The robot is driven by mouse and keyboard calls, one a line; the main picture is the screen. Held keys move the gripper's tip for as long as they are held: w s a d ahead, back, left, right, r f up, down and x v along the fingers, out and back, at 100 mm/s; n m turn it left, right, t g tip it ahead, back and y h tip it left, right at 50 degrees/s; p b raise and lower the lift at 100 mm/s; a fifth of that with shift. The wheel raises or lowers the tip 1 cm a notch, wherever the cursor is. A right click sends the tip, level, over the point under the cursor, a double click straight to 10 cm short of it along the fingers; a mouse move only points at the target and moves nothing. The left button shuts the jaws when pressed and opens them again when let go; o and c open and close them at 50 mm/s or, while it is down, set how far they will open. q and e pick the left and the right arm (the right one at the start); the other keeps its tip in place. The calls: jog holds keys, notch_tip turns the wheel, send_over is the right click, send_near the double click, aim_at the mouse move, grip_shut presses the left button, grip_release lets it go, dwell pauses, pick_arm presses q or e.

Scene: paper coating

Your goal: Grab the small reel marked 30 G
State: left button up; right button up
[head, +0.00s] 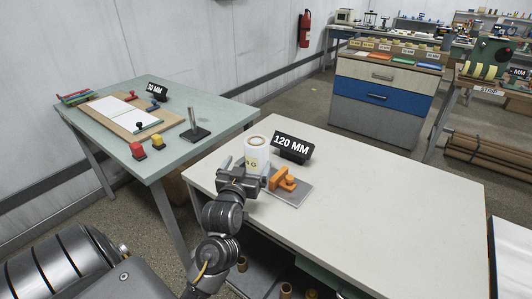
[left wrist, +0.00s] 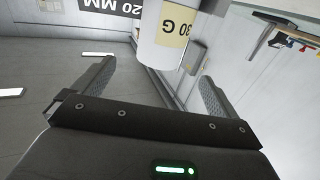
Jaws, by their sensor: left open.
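The small reel (head: 257,152) is a white roll with a yellow label. It stands upright on the pale table (head: 380,190), at its left part, by the black 120 MM sign (head: 293,147). In the left wrist view the reel (left wrist: 150,48) shows its label "30 G" upside down. My left gripper (head: 245,172) is on the near side of the reel and hides its lower part. In the left wrist view the gripper (left wrist: 158,72) is open, with the reel in line with the gap at its fingertips; I cannot tell whether they touch. My right gripper is not in view.
An orange tool (head: 284,180) on a grey plate (head: 295,198) lies just right of my left gripper. The table's right side is clear. A green table (head: 190,98) with a board and blocks stands at left.

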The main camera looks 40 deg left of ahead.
aim_at(254, 152)
pick_arm(q)
jog(key=x, duration=0.5)
jog(key=shift+w+d+r, duration=0.15)
jog(key=shift+w+a+r+p, duration=0.1)
jog(key=shift+w+a+p, duration=0.1)
jog(key=shift+w+p, duration=0.1)
jog(key=p+x, duration=0.1)
jog(key=x, duration=0.3)
jog(key=shift+w+a, duration=0.25)
jog(key=shift+a, duration=0.05)
jog(key=c, duration=1.8)
jog(key=shift+o, duration=0.2)
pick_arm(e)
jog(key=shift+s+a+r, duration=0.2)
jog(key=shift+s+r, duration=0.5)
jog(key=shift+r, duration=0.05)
pick_arm(q)
jog(key=shift+r, duration=0.15)
